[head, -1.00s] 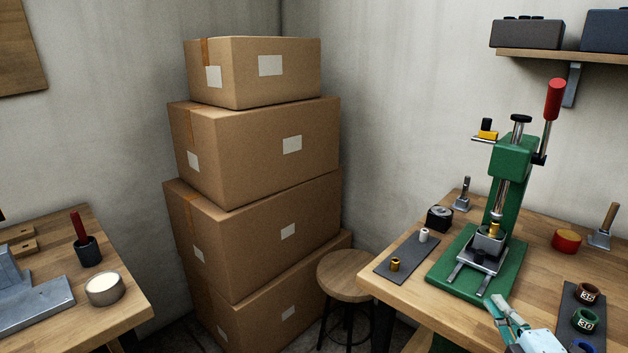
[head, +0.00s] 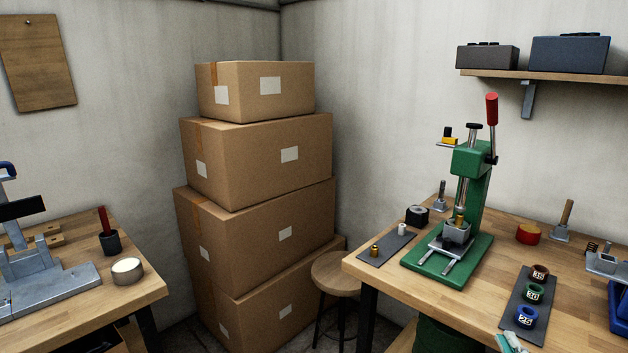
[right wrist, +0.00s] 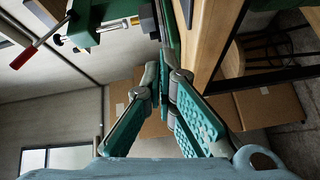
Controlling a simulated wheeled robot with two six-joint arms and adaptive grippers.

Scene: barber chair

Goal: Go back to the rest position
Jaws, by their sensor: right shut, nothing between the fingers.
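My right gripper (head: 513,343) shows only in part at the bottom edge of the head view, in front of the dark mat with the numbered rings. In the right wrist view its teal fingers (right wrist: 163,82) are together with nothing between them. The green press (head: 470,205) with a red-knobbed lever stands upright on the right bench (head: 420,305), clear of the gripper. It also shows tilted at the top of the right wrist view (right wrist: 112,18). My left gripper is in neither view.
A dark mat (head: 513,315) with several numbered rings lies near the right bench's front. A stool (head: 335,272) and stacked boxes (head: 255,160) fill the corner. The left bench (head: 140,291) holds a grey metal tool. Floor between the benches is partly free.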

